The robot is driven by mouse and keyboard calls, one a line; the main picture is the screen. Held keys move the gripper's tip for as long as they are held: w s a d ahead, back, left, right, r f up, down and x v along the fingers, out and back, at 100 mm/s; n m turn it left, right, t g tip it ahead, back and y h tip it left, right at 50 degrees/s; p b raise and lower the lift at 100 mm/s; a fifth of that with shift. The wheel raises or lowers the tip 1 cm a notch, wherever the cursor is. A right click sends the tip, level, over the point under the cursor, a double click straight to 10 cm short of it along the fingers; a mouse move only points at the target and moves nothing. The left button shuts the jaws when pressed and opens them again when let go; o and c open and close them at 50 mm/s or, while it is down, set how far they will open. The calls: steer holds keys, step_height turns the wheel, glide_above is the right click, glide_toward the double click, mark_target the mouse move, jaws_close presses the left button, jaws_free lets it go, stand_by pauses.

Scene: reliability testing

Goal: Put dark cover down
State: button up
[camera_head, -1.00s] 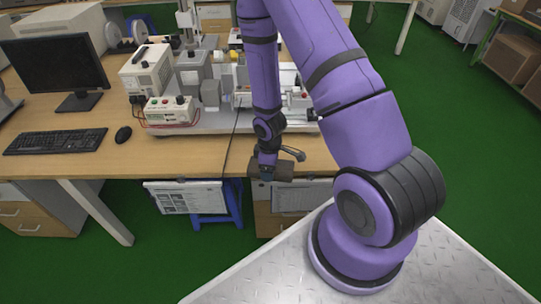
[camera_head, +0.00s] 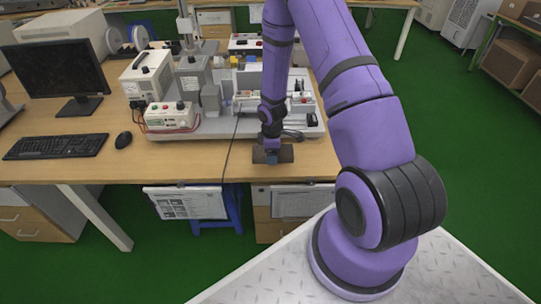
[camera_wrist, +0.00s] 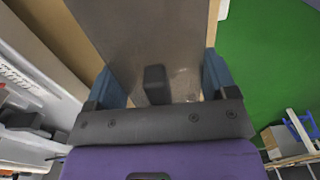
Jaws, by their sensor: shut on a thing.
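The dark cover (camera_head: 285,154) is a flat dark grey-brown piece at the end of my arm, over the front right part of the wooden table (camera_head: 215,165). My gripper (camera_head: 271,157) is shut on it from above. In the wrist view the cover (camera_wrist: 150,35) fills the space between the two blue fingers of my gripper (camera_wrist: 160,85), with a small dark knob-like part (camera_wrist: 155,82) between them. Whether the cover touches the table top is hard to tell.
The test rig (camera_head: 225,110) with boxes and instruments stands just behind my gripper. A keyboard (camera_head: 55,146), mouse (camera_head: 124,139) and monitor (camera_head: 58,75) are at the left. Bare table lies left of the cover. A cable hangs over the front edge.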

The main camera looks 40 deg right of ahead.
steer(key=shift+w+d, duration=0.35)
steer(key=shift+w, duration=0.45)
steer(key=shift+f, duration=1.8)
steer(key=shift+f, duration=0.15)
steer(key=o, duration=0.8)
steer(key=shift+o, duration=0.2)
